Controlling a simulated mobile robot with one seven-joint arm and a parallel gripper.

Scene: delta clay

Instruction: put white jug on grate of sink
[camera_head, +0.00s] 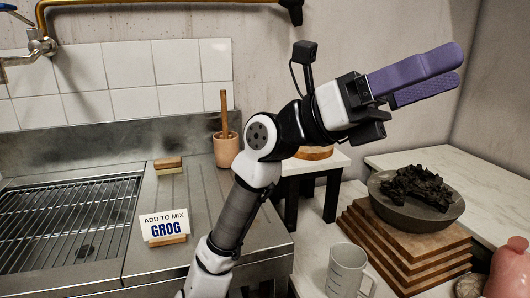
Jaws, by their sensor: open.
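A white jug (346,272) with a handle on its right stands upright on the pale counter at the bottom, partly cut by the picture's lower edge. The metal grate (68,224) of the sink lies at the left, with nothing standing on the part in view. My gripper (456,70), with purple fingers, is raised at the upper right, pointing right. Its fingers are apart and empty. It is well above and to the right of the jug.
A sign (164,227) reading "ADD TO MIX GROG", a brush (169,165) and a terracotta cup (227,150) stand on the steel drainboard (190,190). A dark bowl (417,210) of black chunks sits on stacked wooden boards (400,250). A pink vessel (510,268) is at the right edge.

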